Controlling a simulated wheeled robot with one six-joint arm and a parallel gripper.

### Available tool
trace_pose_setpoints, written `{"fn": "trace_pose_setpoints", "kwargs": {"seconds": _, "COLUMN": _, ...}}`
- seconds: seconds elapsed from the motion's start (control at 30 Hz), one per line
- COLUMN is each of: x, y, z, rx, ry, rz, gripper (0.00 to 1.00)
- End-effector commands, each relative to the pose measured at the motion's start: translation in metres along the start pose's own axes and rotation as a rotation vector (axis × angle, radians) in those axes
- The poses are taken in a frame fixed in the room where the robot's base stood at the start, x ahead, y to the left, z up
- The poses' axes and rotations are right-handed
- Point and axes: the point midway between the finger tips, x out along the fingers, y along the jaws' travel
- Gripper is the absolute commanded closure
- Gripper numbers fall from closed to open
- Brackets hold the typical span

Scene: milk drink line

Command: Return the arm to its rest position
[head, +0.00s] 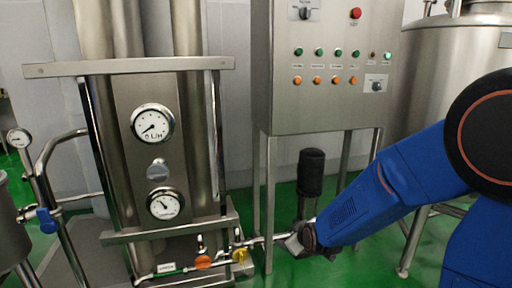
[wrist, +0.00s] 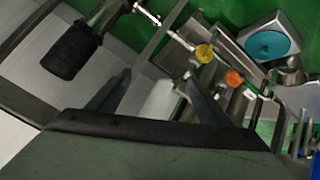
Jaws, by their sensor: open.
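My blue arm (head: 375,202) reaches in from the right edge of the head view, bent down and to the left. Its gripper end (head: 300,240) is low, in front of the pipework beside the cabinet legs; the fingers are hard to make out there. In the wrist view, my gripper (wrist: 158,82) shows two dark fingers spread apart with nothing between them. Past the fingertips lie pipes with a yellow valve handle (wrist: 204,53) and an orange valve handle (wrist: 234,78), apart from the fingers.
A steel control cabinet (head: 330,105) with buttons stands on legs at the middle. A gauge panel (head: 158,105) stands at left, with the yellow handle (head: 240,255) and orange handle (head: 203,262) low on it. A black cylinder (head: 311,172) is close behind my arm. A steel tank (head: 440,70) stands at right.

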Motion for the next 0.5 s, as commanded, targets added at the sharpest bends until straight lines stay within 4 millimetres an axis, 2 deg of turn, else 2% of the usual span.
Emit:
{"fn": "trace_pose_setpoints", "kwargs": {"seconds": 0.03, "x": -0.015, "y": 0.007, "z": 0.0, "rx": 0.026, "ry": -0.01, "rz": -0.005, "gripper": 0.28}}
{"fn": "trace_pose_setpoints", "kwargs": {"seconds": 0.2, "x": -0.059, "y": 0.02, "z": 0.008, "rx": 0.11, "ry": -0.064, "rz": -0.031, "gripper": 0.28}}
{"fn": "trace_pose_setpoints", "kwargs": {"seconds": 0.5, "x": -0.142, "y": 0.033, "z": 0.033, "rx": 0.26, "ry": -0.173, "rz": -0.059, "gripper": 0.28}}
